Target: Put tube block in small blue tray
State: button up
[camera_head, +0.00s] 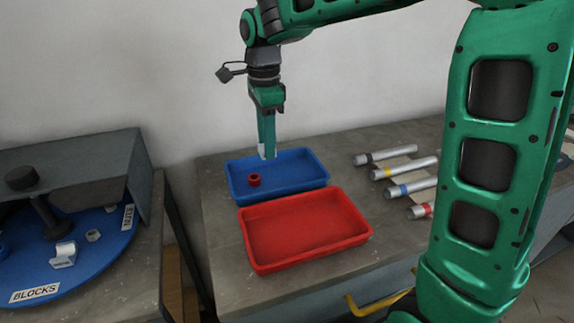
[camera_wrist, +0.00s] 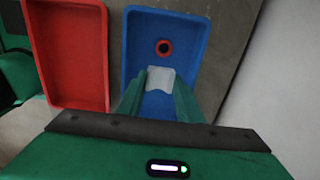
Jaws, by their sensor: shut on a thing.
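My gripper (camera_head: 267,153) is shut on a pale grey block, which I take to be the tube block (camera_wrist: 160,77). It is held between the fingertips over the blue tray (camera_head: 310,182). The wrist view shows the block in front of the tray floor, with the tray (camera_wrist: 197,25) around it. In the head view the fingers hide most of the block. I cannot tell how far it is above the tray floor.
A red ring-like part (camera_head: 254,180) lies in the blue tray, left of centre. A red tray (camera_head: 305,228) stands empty in front. Several banded silver tubes (camera_head: 385,155) lie at right. At left, a blue turntable (camera_head: 85,262) labelled BLOCKS holds another pale block (camera_head: 64,255).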

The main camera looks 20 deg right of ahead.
send_over(293, 175)
notch_tip(293, 175, down, 4)
jog(key=shift+w+f, duration=0.1)
jog(key=shift+f, duration=1.95)
jog(key=o, duration=1)
jog(key=shift+f, duration=0.1)
jog(key=shift+o, duration=0.2)
notch_tip(293, 175, up, 12)
